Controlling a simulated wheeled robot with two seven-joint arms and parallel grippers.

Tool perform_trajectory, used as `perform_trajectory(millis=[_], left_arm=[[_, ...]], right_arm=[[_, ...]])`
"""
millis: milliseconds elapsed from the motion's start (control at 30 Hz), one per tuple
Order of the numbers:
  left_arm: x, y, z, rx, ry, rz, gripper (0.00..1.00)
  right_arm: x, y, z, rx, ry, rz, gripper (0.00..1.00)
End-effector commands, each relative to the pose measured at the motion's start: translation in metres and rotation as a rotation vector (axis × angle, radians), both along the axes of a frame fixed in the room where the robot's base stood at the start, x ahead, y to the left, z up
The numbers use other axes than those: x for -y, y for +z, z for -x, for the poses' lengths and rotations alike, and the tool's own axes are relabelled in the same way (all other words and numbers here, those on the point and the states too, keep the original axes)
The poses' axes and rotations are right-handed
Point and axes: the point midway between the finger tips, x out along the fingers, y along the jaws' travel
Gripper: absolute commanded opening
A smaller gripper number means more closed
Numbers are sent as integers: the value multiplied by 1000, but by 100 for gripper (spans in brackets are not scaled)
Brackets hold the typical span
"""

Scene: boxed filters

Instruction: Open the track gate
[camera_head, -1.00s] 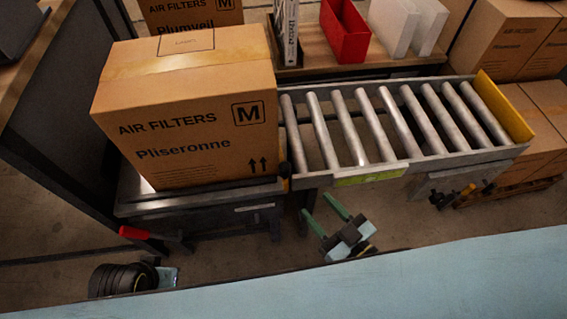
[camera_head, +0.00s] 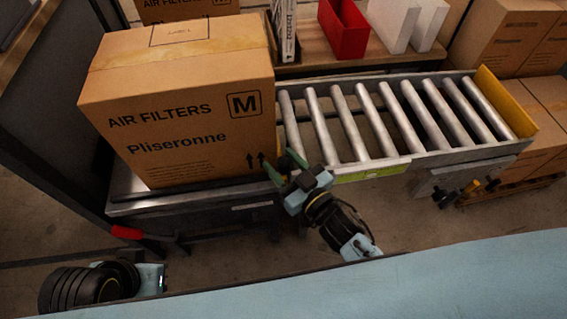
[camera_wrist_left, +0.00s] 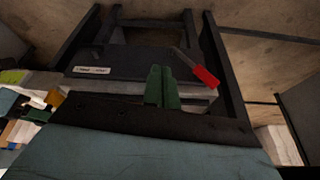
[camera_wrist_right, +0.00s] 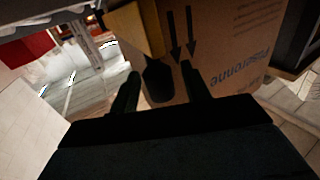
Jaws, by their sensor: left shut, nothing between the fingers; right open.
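The track gate shows as a yellow piece (camera_wrist_right: 142,28) with a black knob (camera_wrist_right: 157,82) in the right wrist view, beside the carton's printed face. In the head view it sits where the scale-like stand meets the roller track, mostly hidden by my right gripper (camera_head: 283,163). My right gripper is open, with one finger on each side of the black knob; I cannot tell whether they touch it. My left gripper (camera_wrist_left: 161,86) is shut and empty in the left wrist view, in front of the dark stand and left of a red-handled lever (camera_wrist_left: 205,77).
A large carton (camera_head: 185,110) stands on the stand (camera_head: 125,205) left of the roller track (camera_head: 390,115). A yellow end stop (camera_head: 505,100) closes the track's right end. A shelf behind holds a red bin (camera_head: 343,28). The rollers are bare.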

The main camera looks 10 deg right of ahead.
Motion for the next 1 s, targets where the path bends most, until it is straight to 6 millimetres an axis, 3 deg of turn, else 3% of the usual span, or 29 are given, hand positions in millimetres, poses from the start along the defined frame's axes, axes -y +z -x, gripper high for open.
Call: perform_trajectory(millis=[167, 500, 767, 1000], left_arm=[[0, 0, 0, 0, 0, 0, 0], [0, 0, 0, 0, 0, 0, 0], [0, 2, -1, 4, 0, 1, 0], [-6, -39, -9, -38, -5, -22, 0]], right_arm=[[0, 0, 0, 0, 0, 0, 44], [0, 0, 0, 0, 0, 0, 0], [0, 2, 0, -3, 0, 0, 0], [0, 13, -2, -21, 0, 1, 0]])
